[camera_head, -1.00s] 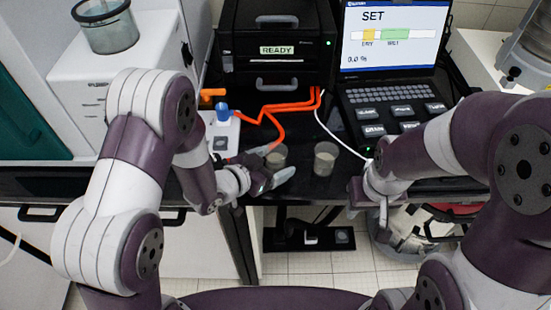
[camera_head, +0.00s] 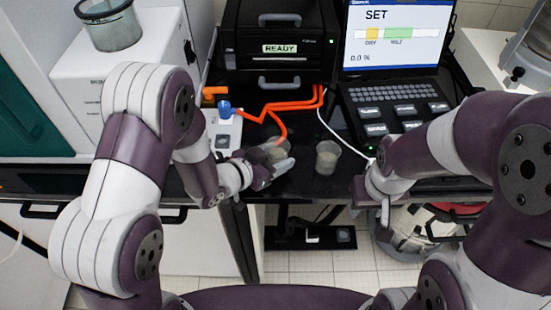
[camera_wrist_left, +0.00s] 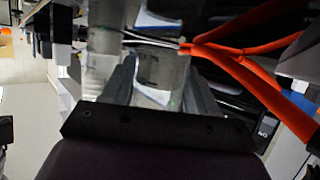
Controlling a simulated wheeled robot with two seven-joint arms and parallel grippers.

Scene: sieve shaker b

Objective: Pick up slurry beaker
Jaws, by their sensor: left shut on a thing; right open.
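A small clear beaker (camera_head: 277,148) with greyish contents is at the black bench's front, partly hidden by my left gripper (camera_head: 271,166). My left gripper is shut on this beaker, which also shows between the fingers in the left wrist view (camera_wrist_left: 162,68). I cannot tell whether it is off the bench. A second similar beaker (camera_head: 327,158) with greyish contents stands upright to its right, apart from the gripper. My right gripper (camera_head: 383,207) is open and empty at the bench's front edge, right of the second beaker.
Orange tubing (camera_head: 270,108) runs behind the beakers to a white device (camera_head: 222,135) at left. A laptop-like console (camera_head: 390,95) reading SET and a black unit (camera_head: 278,60) reading READY stand behind. A white cable (camera_head: 335,130) lies right of the tubing.

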